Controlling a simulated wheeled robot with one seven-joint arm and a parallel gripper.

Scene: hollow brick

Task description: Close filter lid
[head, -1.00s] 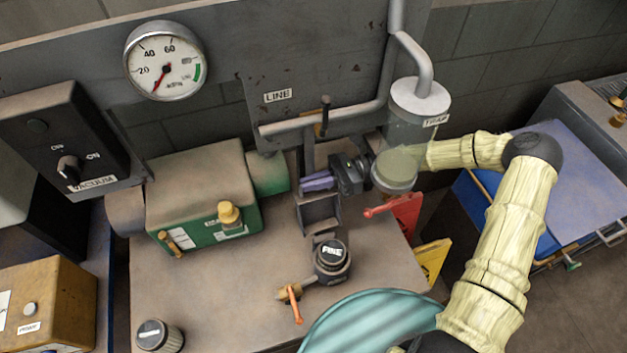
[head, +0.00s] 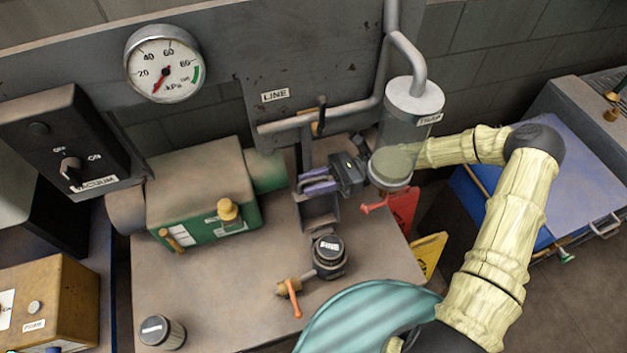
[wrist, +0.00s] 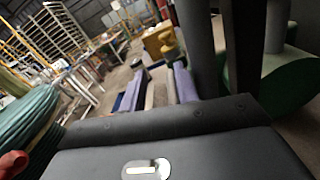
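My gripper (head: 320,184) is in front of the grey wall panel, above a small grey bracket (head: 320,213) on the bench. Its two purple fingers are apart with nothing visible between them; they also show apart in the wrist view (wrist: 158,88). A round canister with a black cap marked FINE (head: 330,248) stands upright below the gripper, apart from it. A second black-capped canister (head: 162,332) stands at the bench's front left. No part is labelled as the filter lid, and I cannot tell which one it is.
A clear TRAP vessel (head: 408,125) hangs from a pipe right of my gripper. A green pump (head: 205,200) stands left. A valve with an orange handle (head: 293,298), a teal hose (head: 365,315) and a red lever (head: 375,207) lie around. The bench's front middle (head: 215,310) is clear.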

